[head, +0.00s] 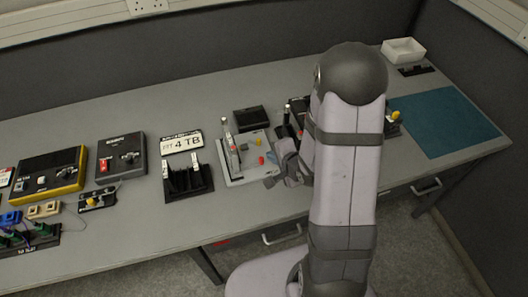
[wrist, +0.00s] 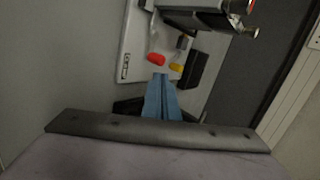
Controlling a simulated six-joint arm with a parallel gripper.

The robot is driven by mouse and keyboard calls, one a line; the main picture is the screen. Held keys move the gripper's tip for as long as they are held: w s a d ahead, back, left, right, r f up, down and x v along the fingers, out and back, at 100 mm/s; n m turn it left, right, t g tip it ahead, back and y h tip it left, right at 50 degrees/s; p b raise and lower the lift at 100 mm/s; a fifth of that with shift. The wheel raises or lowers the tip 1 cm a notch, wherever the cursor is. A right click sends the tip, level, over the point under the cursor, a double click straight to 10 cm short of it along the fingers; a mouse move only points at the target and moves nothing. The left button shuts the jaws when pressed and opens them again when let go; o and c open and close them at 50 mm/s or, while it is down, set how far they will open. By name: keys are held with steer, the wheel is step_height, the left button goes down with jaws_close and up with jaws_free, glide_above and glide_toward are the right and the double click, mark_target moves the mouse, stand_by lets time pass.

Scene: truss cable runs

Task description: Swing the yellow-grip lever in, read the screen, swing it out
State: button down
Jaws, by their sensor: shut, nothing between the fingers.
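A pale plate (head: 243,176) on the bench carries a yellow grip (head: 258,142) and a red grip (head: 262,160). In the wrist view the red grip (wrist: 156,59) lies left of the yellow grip (wrist: 176,68) on the plate (wrist: 136,45). An upright grey device (head: 231,158) stands at the plate's left side; its top end (wrist: 205,17) shows in the wrist view. I cannot make out a screen face. My gripper (head: 272,157) is at the plate's right side. Its blue fingers (wrist: 161,82) are together and empty, pointing at the grips with a small gap visible.
A black box (head: 251,118) sits behind the plate. A black rack (head: 188,182) and a "4 TB" sign (head: 181,143) stand to the left. Another yellow knob (head: 396,115) shows right of my arm. A teal mat (head: 445,120) lies clear at the right. My arm hides part of the bench.

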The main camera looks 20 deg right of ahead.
mark_target(260, 145)
steer(key=w, duration=0.1)
steer(key=w+f+p, duration=0.1)
steer(key=w+f, duration=0.1)
steer(key=w, duration=0.1)
steer(key=shift+a, duration=0.35)
steer(key=shift+w+a+p, duration=0.15)
steer(key=shift+w+p, duration=0.3)
steer(key=shift+w, duration=0.65)
steer(key=shift+w+d+p, duration=0.25)
steer(key=shift+d+p, duration=0.2)
steer(key=shift+w+d+p, duration=0.3)
steer(key=shift+d+p, duration=0.05)
steer(key=shift+d, duration=0.05)
steer(key=shift+w+d+p, duration=0.5)
steer(key=shift+w, duration=0.2)
